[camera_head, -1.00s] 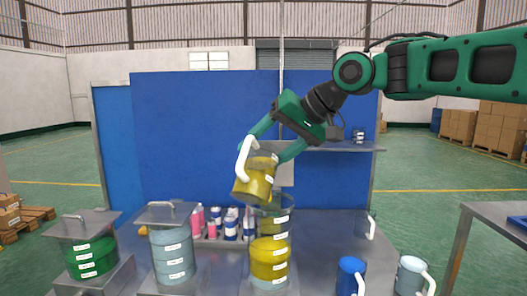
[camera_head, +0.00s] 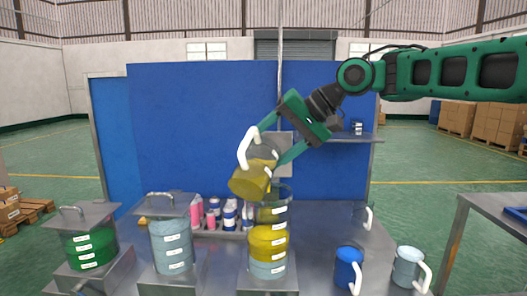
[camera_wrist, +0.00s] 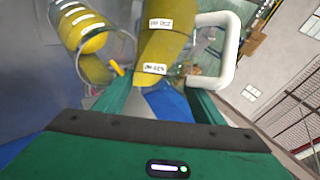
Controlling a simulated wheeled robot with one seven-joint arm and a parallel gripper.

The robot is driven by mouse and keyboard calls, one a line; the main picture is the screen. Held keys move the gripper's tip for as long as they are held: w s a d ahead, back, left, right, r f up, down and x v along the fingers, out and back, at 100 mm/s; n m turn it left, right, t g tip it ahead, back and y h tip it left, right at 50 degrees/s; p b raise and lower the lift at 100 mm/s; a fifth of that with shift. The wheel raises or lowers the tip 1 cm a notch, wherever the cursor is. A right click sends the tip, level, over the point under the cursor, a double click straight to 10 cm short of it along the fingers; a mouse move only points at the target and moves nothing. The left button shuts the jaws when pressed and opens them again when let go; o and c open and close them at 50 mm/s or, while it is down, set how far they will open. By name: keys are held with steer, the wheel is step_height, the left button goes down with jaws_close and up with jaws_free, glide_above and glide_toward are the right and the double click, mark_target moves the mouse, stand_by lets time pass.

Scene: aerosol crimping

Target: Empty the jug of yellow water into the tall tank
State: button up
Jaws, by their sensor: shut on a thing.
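My gripper (camera_head: 274,152) is shut on the clear jug (camera_head: 250,180), which holds yellow water and has a white handle. The jug is tilted above the tall tank (camera_head: 284,198), just left of its mouth in the head view. The jug also shows in the wrist view (camera_wrist: 160,50) between my fingers (camera_wrist: 160,98). The tall tank is clear and open, with a yellow layer (camera_head: 268,241) over a pale blue one. Yellow also shows in its upper part; I cannot tell whether this is a falling stream. The tank's labelled side shows in the wrist view (camera_wrist: 80,25).
Lidded tanks of green liquid (camera_head: 90,250) and grey-blue liquid (camera_head: 172,248) stand at left. A rack of cans and bottles (camera_head: 225,215) is behind. A blue jug (camera_head: 348,270), a pale jug (camera_head: 408,268) and a clear jug (camera_head: 361,214) stand at right. A blue panel (camera_head: 200,130) rises behind.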

steer(key=shift+w+d+f+m+g+y, duration=0.25)
steer(key=shift+w+f+m+g+y, duration=0.2)
steer(key=shift+w+f+m+g, duration=0.35)
steer(key=shift+w+d+f+m+g+y, duration=0.25)
steer(key=shift+w+f+m+g+y, duration=0.35)
steer(key=shift+g, duration=0.4)
steer(key=shift+w+d+f+m+g+y, duration=0.2)
steer(key=shift+w+m+g+y, duration=0.2)
steer(key=shift+g, duration=0.15)
steer(key=shift+w+d+f+m+g+y, duration=0.1)
steer(key=shift+w+d+m+g+y, duration=0.1)
steer(key=shift+w+m+g+y, duration=0.25)
jaws_close()
steer(key=shift+w+m+g, duration=0.1)
steer(key=shift+m+g, duration=0.15)
steer(key=shift+g, duration=0.15)
stand_by(0.8)
